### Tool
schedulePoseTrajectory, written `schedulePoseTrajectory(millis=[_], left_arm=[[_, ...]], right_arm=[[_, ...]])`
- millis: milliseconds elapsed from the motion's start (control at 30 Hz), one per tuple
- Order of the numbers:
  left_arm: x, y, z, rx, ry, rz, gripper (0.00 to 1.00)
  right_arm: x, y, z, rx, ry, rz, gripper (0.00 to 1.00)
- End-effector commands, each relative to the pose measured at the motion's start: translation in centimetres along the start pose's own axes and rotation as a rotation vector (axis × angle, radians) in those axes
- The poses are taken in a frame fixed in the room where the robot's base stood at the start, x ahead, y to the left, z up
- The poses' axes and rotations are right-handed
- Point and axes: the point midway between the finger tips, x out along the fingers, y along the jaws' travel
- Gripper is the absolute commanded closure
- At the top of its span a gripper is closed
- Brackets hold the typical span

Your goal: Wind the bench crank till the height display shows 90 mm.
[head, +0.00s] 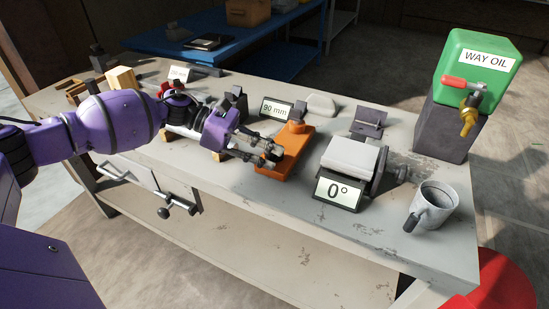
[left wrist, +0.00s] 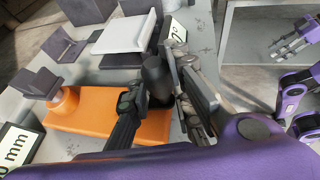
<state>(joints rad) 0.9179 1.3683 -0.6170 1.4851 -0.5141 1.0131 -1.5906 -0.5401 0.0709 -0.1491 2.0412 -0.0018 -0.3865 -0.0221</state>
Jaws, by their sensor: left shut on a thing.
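The orange crank (head: 298,150) lies flat on the bench top, with a round orange hub at its back end. It also shows in the left wrist view (left wrist: 88,115). The height display (head: 277,108) behind it reads 90 mm. My left gripper (head: 275,155) is at the crank's front end. In the left wrist view its fingers are shut on the crank's dark upright knob (left wrist: 157,75), one finger on each side. My right gripper (left wrist: 302,38) is at the right edge of the left wrist view, empty, its fingers apart, away from the bench.
A white-topped stand (head: 350,157) with a 0° display (head: 338,193) is right of the crank. A metal crank handle (head: 172,205) juts from the bench front.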

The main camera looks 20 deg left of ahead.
Motion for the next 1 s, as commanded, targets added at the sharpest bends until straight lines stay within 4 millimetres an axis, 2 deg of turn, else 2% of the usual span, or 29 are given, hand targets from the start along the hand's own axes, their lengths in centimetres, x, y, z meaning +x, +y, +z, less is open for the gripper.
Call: schedulePoseTrajectory(millis=[233, 667, 700, 800, 1000], left_arm=[[-0.30, 0.36, 0.32, 0.025, -0.006, -0.040, 1.00], [-0.41, 0.41, 0.62, 0.029, -0.009, -0.044, 1.00], [-0.41, 0.41, 0.62, 0.030, -0.009, -0.044, 0.76], [-0.38, 0.36, 0.51, 0.028, -0.007, -0.045, 0.63], [-0.31, 0.22, 0.26, 0.025, -0.005, -0.049, 0.62]], right_arm=[[1.05, -0.23, 0.32, -0.002, 0.002, -0.005, 0.60], [0.79, -0.22, 0.66, -0.001, -0.004, -0.004, 0.60], [0.75, -0.22, 0.73, -0.001, -0.006, -0.004, 0.60], [0.67, -0.20, 0.91, -0.001, -0.009, -0.003, 0.60], [0.62, -0.19, 1.13, 0.000, -0.013, -0.003, 0.60]])
